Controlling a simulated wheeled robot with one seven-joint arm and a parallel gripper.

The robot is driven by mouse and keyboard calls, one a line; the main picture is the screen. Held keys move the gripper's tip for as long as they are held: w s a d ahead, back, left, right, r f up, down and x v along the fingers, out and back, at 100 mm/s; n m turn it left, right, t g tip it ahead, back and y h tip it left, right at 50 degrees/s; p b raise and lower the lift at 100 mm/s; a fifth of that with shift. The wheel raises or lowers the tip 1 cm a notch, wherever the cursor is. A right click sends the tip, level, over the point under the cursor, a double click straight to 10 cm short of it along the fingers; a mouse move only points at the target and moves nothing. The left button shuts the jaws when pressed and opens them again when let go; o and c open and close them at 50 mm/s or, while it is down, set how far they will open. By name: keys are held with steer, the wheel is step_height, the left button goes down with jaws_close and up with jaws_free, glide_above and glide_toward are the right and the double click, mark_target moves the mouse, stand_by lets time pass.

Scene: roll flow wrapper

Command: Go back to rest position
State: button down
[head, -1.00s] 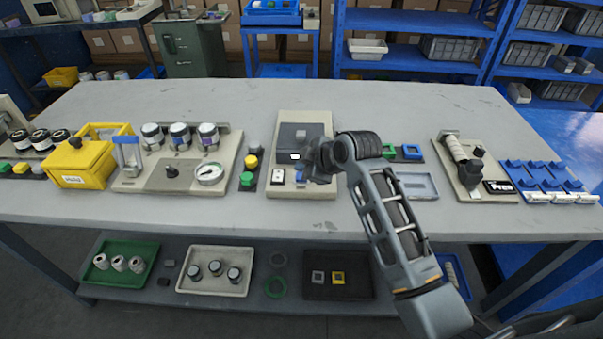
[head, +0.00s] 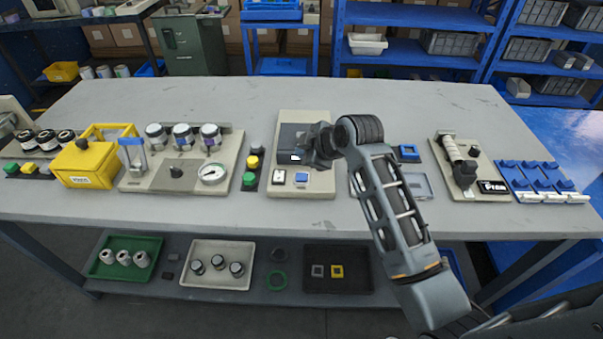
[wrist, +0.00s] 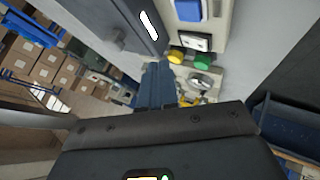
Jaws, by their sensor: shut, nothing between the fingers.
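My gripper (head: 309,152) is in front of the beige machine with the dark grey lid (head: 290,132), near its small lit display. It is above the machine's base and apart from the blue button (head: 301,177) as far as I can tell. The fingers are small and dark in the head view. In the wrist view the blue fingers (wrist: 155,85) are together, with nothing held between them. The blue button also shows at the top of the wrist view (wrist: 189,9). My arm hides part of the table right of the machine.
Left of the machine stand a button strip (head: 252,168), a gauge fixture (head: 176,178) and a yellow box (head: 84,163). Right are a grey tray (head: 418,186), a roller fixture (head: 462,163) and blue racks (head: 541,180). The table's back strip is clear.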

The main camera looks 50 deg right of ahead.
stand_by(0.4)
steer(key=shift+m+t, duration=0.4)
steer(key=shift+m, duration=0.5)
steer(key=s+a+f, duration=0.1)
steer(key=s+a, duration=0.1)
steer(key=s+a+f, duration=0.2)
steer(key=a, duration=0.1)
steer(key=s+a+f, duration=0.2)
steer(key=shift+s+a, duration=0.3)
steer(key=shift+s, duration=0.05)
steer(key=s+a+m+t, duration=0.2)
steer(key=s+a, duration=0.6)
steer(key=s, duration=0.3)
steer(key=s+a+r+m+t, duration=0.1)
steer(key=s+a+r, duration=0.2)
steer(key=s+r, duration=0.3)
steer(key=s+a+r+m+t+y+b, duration=0.1)
steer(key=s+a+r+m+t, duration=0.1)
steer(key=s+a+r, duration=0.2)
steer(key=s+r, duration=0.3)
steer(key=s, duration=0.5)
steer(key=shift+s+r+y, duration=0.15)
steer(key=shift+s+y, duration=0.15)
steer(key=shift+s, duration=0.05)
